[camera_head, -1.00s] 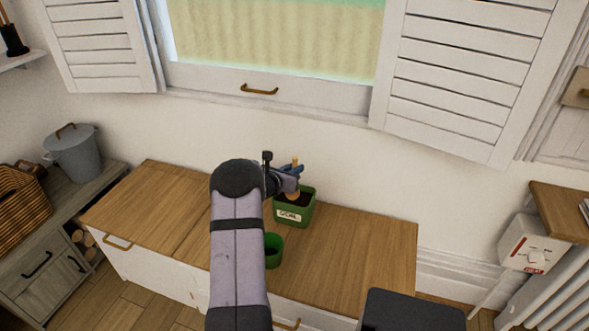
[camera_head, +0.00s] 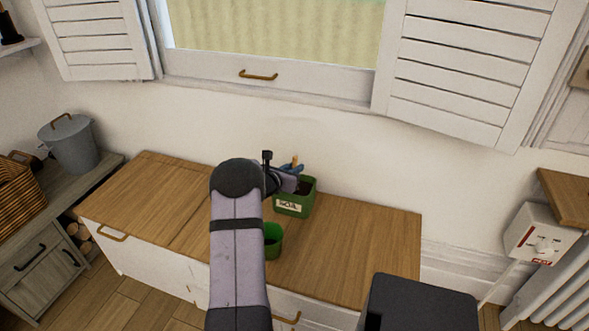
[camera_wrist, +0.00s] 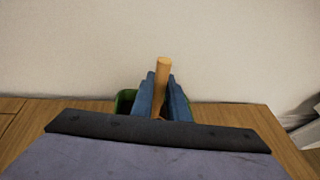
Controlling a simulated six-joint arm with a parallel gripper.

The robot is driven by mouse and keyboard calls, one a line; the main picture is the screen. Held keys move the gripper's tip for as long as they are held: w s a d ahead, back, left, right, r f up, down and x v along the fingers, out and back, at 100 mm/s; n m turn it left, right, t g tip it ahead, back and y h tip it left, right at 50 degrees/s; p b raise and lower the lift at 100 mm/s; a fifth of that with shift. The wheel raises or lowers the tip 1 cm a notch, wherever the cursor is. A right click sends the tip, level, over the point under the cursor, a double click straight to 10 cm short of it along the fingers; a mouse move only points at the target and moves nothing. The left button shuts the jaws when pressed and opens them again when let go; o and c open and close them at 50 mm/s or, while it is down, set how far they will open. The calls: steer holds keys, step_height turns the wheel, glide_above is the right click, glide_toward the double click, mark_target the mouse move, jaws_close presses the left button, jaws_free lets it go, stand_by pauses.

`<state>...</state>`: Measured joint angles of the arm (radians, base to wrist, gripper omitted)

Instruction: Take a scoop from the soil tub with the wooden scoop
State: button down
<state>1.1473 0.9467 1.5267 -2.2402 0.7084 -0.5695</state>
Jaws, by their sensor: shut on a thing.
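The green soil tub (camera_head: 294,208), with a white label on its front, stands on the wooden cabinet top near the wall; dark soil shows inside it. My gripper (camera_head: 292,167) is over the tub, its blue fingers shut on the wooden scoop (camera_head: 296,159). In the wrist view the scoop's handle (camera_wrist: 162,70) rises between the two blue fingers (camera_wrist: 163,92). The scoop's lower end is hidden, so I cannot tell how deep it is in the soil. The tub's green rim (camera_wrist: 124,101) shows behind the fingers.
A smaller green pot (camera_head: 274,240) stands in front of the tub, partly behind my arm. The wooden cabinet top (camera_head: 350,248) is clear to the right and left. The wall and window sill (camera_head: 270,93) are behind. A grey bucket (camera_head: 70,143) stands at left.

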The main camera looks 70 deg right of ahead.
steer(key=shift+r, duration=0.1)
stand_by(0.6)
steer(key=shift+r+p, duration=2.5)
steer(key=shift+r, duration=1.75)
steer(key=shift+w, duration=0.15)
